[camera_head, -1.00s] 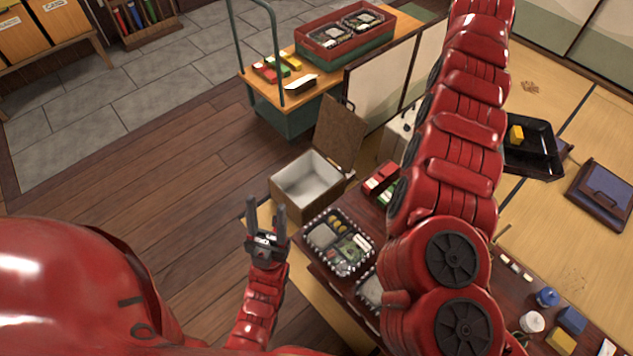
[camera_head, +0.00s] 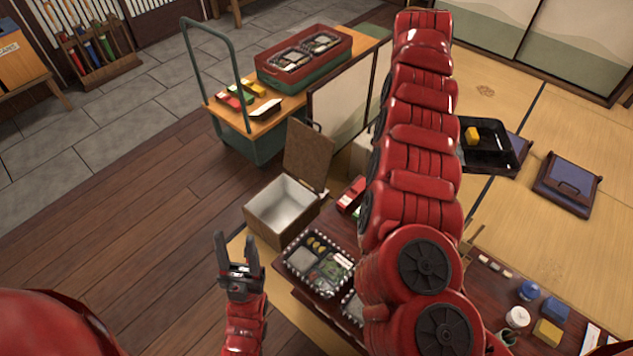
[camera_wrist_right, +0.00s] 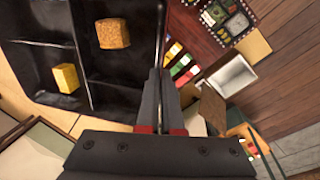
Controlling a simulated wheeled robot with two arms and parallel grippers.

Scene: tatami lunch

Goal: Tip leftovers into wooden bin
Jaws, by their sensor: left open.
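The wooden bin (camera_head: 261,219) stands on the floor beside the low table, its lid (camera_head: 308,157) tilted open and its pale inside empty. It also shows in the right wrist view (camera_wrist_right: 221,77). A black divided tray (camera_head: 508,160) is at the right, over the tatami. A yellow block (camera_wrist_right: 66,78) and a brown block (camera_wrist_right: 112,33) lie in separate compartments of it. My right gripper (camera_wrist_right: 161,95) is shut on the tray's wall; my arm hides it in the head view. My left gripper (camera_head: 236,247) is open and empty, left of the table and below the bin.
A bento box (camera_head: 318,262) sits at the low table's left end. Blue and yellow blocks and a white cup (camera_head: 517,317) are at its right. A cart (camera_head: 265,138) with a red crate (camera_head: 304,58) stands behind the bin. Wooden floor (camera_head: 130,235) at left is clear.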

